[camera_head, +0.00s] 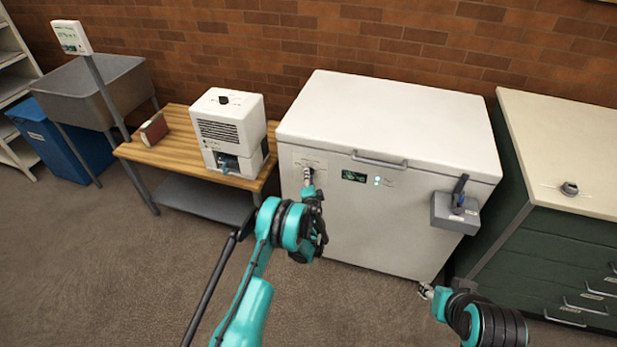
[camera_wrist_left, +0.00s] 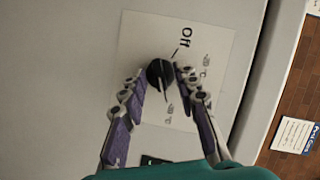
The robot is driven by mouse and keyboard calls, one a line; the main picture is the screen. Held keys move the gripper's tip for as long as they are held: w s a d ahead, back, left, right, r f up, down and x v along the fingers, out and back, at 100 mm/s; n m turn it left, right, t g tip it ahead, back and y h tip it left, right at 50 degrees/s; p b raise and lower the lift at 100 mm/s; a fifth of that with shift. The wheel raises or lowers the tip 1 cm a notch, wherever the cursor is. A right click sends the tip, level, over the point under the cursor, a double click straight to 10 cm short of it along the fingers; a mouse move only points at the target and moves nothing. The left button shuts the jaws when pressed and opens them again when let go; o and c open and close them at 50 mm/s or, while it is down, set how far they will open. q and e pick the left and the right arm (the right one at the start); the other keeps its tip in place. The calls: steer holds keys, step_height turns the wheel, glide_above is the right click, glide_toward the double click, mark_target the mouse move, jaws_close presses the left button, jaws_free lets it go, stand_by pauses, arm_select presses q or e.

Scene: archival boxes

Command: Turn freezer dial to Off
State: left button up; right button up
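The white chest freezer (camera_head: 400,215) stands against the brick wall, lid shut. Its black dial (camera_wrist_left: 160,73) sits on a pale label plate (camera_wrist_left: 210,45) with "Off" at the upper right and temperature marks to the right and below. The dial's pale line runs roughly up and down, its lower end towards a lower temperature mark, not along the Off tick. My left gripper (camera_wrist_left: 160,77) has a finger on each side of the dial, seemingly with slight gaps.
A grey box with a blue-black handle (camera_head: 455,211) sticks out from the freezer's right front. A lit display (camera_head: 354,177) and lid handle (camera_head: 379,160) are near the dial. A bench (camera_head: 180,152) stands left, a green cabinet (camera_head: 560,235) right. The front floor is clear.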

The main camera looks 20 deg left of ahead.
arm_select(q)
jaws_close()
steer(key=shift+a+n, duration=0.1)
steer(key=shift+n, duration=0.2)
steer(key=n+h, duration=0.4)
steer(key=n, duration=0.2)
steer(key=a+n+h, duration=0.1)
steer(key=n+h, duration=0.3)
steer(key=n, duration=0.2)
steer(key=n+h, duration=0.3)
steer(key=n, duration=0.3)
steer(key=shift+a+f+n+g+h, duration=0.1)
steer(key=shift+a+n+g+h, duration=0.05)
steer(key=shift+n+g+h, duration=0.2)
stand_by(0.5)
stand_by(0.5)
steer(key=shift+o, duration=0.9)
jaws_free()
steer(key=shift+w, duration=0.1)
